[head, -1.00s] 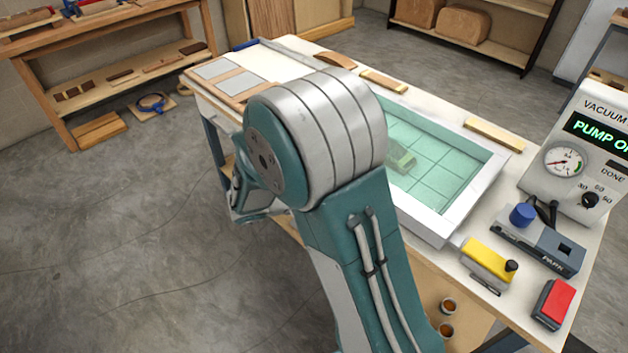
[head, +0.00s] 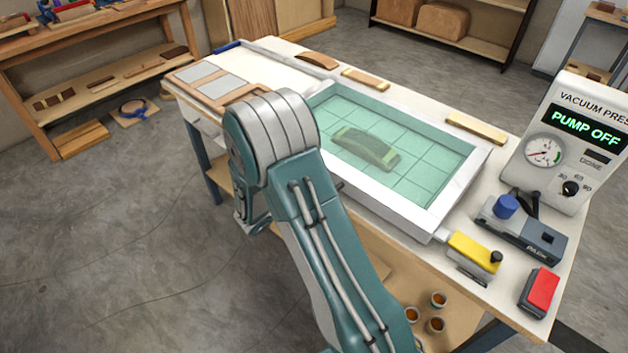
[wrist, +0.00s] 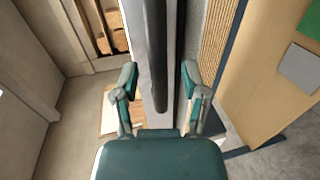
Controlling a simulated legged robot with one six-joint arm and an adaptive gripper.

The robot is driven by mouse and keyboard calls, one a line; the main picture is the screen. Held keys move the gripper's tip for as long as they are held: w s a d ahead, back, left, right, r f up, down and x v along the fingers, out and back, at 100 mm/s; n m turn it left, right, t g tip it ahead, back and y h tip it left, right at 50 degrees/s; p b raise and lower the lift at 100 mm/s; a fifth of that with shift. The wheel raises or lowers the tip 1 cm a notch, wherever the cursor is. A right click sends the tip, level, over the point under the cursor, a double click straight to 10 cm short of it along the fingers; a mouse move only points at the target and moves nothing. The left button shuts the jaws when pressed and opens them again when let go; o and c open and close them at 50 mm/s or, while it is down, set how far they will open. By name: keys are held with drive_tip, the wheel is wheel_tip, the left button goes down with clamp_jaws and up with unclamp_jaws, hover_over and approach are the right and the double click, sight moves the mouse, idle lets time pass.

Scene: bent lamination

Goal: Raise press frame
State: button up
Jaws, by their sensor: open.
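The press frame (head: 440,218) is a white rectangular frame holding a translucent green sheet (head: 425,145). It lies low and flat on the bench. A dark curved piece with a lighter green edge (head: 366,150) shows at the sheet. My arm covers the frame's near left corner. In the wrist view my gripper (wrist: 159,74) is open, with its two fingers apart. A long dark bar (wrist: 157,45) runs between the fingers, with a gap on both sides. I cannot tell whether this bar belongs to the press frame. In the head view the gripper is mostly hidden behind my arm.
The white bench (head: 295,62) carries wooden strips and grey sheets (head: 215,80). At its right end stand a vacuum control box (head: 555,140) reading PUMP OFF, a yellow block (head: 472,252), a grey device (head: 520,230) and a red button (head: 540,290).

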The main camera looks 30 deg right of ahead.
drive_tip(key=shift+w+d+f, duration=0.2)
drive_tip(key=shift+d, duration=0.45)
clamp_jaws()
drive_tip(key=shift+r, duration=0.15)
